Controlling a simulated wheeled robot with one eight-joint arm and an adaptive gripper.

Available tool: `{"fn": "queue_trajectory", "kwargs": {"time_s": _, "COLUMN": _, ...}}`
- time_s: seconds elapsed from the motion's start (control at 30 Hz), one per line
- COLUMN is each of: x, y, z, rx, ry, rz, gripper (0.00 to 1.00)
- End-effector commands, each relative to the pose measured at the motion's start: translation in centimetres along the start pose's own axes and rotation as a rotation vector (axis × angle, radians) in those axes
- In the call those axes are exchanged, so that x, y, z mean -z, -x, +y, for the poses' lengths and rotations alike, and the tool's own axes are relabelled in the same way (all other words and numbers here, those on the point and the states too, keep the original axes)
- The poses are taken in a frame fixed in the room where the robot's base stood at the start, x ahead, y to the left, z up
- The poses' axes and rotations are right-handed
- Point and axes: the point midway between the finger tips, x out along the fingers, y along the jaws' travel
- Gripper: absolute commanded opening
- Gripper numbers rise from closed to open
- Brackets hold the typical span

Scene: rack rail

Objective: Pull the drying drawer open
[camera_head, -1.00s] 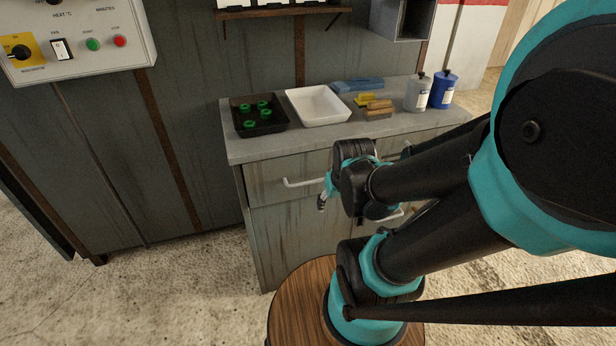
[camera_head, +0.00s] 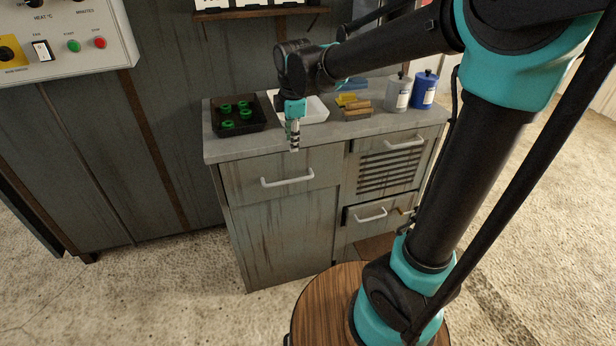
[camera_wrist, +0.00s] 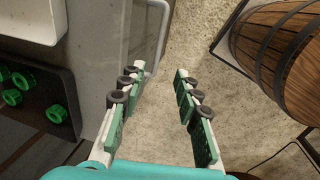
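The cabinet has a wide left drawer (camera_head: 245,181) with a pale bar handle (camera_head: 287,179), which looks shut. At the right is a louvred front (camera_head: 388,172) with a handle (camera_head: 404,143), and below it a smaller drawer (camera_head: 388,221) with a handle (camera_head: 370,216) and a dark gap along its top. No label shows which is the drying drawer. My gripper (camera_head: 294,148) points down at the counter's front edge, above the left drawer's handle. In the wrist view my gripper (camera_wrist: 155,76) is open and empty, with a pale handle (camera_wrist: 160,42) just beyond the fingertips.
On the counter (camera_head: 225,148) are a black tray (camera_head: 252,128) with green rings, a white tray (camera_head: 318,110), wooden blocks (camera_head: 357,111), a white bottle (camera_head: 398,93) and a blue bottle (camera_head: 424,92). A wooden barrel (camera_wrist: 285,50) stands near. A control panel (camera_head: 75,35) is at left.

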Motion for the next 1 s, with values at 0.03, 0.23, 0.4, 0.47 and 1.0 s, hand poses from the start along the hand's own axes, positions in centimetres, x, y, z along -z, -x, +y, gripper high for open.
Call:
{"fn": "queue_trajectory", "kwargs": {"time_s": 0.03, "x": 0.4, "y": 0.0, "z": 0.2, "rx": 0.002, "ry": 0.023, "rz": 0.000, "gripper": 0.33}}
{"fn": "queue_trajectory", "kwargs": {"time_s": 0.23, "x": 0.4, "y": -1.8, "z": 0.3, "rx": 0.003, "ry": 0.032, "rz": 0.000, "gripper": 0.33}}
{"fn": "queue_trajectory", "kwargs": {"time_s": 0.4, "x": 0.4, "y": -4.8, "z": 0.3, "rx": 0.003, "ry": 0.030, "rz": 0.000, "gripper": 0.33}}
{"fn": "queue_trajectory", "kwargs": {"time_s": 0.47, "x": 0.4, "y": -5.9, "z": 0.2, "rx": 0.003, "ry": 0.030, "rz": 0.000, "gripper": 0.33}}
{"fn": "queue_trajectory", "kwargs": {"time_s": 1.0, "x": 0.3, "y": -14.9, "z": 0.2, "rx": 0.003, "ry": 0.029, "rz": 0.000, "gripper": 0.33}}
